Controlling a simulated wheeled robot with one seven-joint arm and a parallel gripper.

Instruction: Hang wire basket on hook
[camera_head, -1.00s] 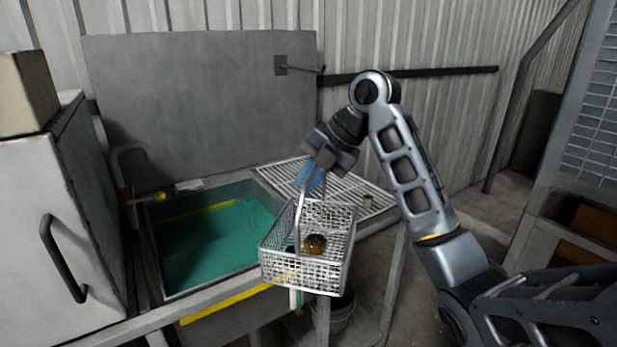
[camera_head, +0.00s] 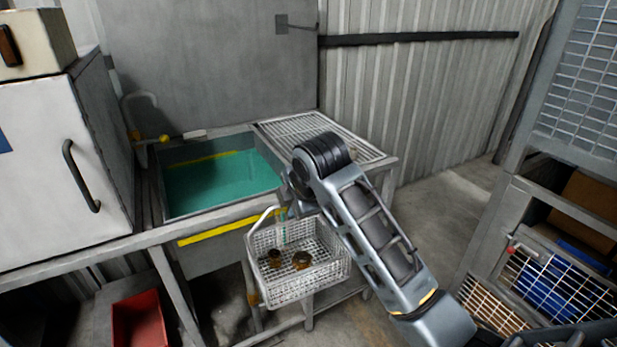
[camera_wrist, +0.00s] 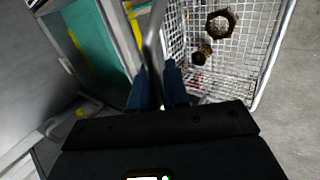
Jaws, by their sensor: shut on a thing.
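The wire basket (camera_head: 318,281) hangs in front of the wash bench, below the rim of the sink. Rusty, nut-like metal parts (camera_head: 302,260) lie inside it. My gripper (camera_wrist: 160,85) has its blue fingers around the basket's handle (camera_wrist: 152,45) in the wrist view, with the basket mesh (camera_wrist: 187,22) beyond them. In the head view my forearm and wrist largely hide the fingers. A wall bracket with a thin rod (camera_head: 300,26), which looks like the hook, sticks out to the right from the grey back panel, well above the basket.
The sink (camera_head: 222,182) holds green liquid, with a slatted drain rack (camera_head: 352,138) at its right. A white cabinet (camera_head: 50,160) stands at the left and a red bin (camera_head: 140,322) below. A shelf with wire crates (camera_head: 555,285) is at the right. Open floor lies between.

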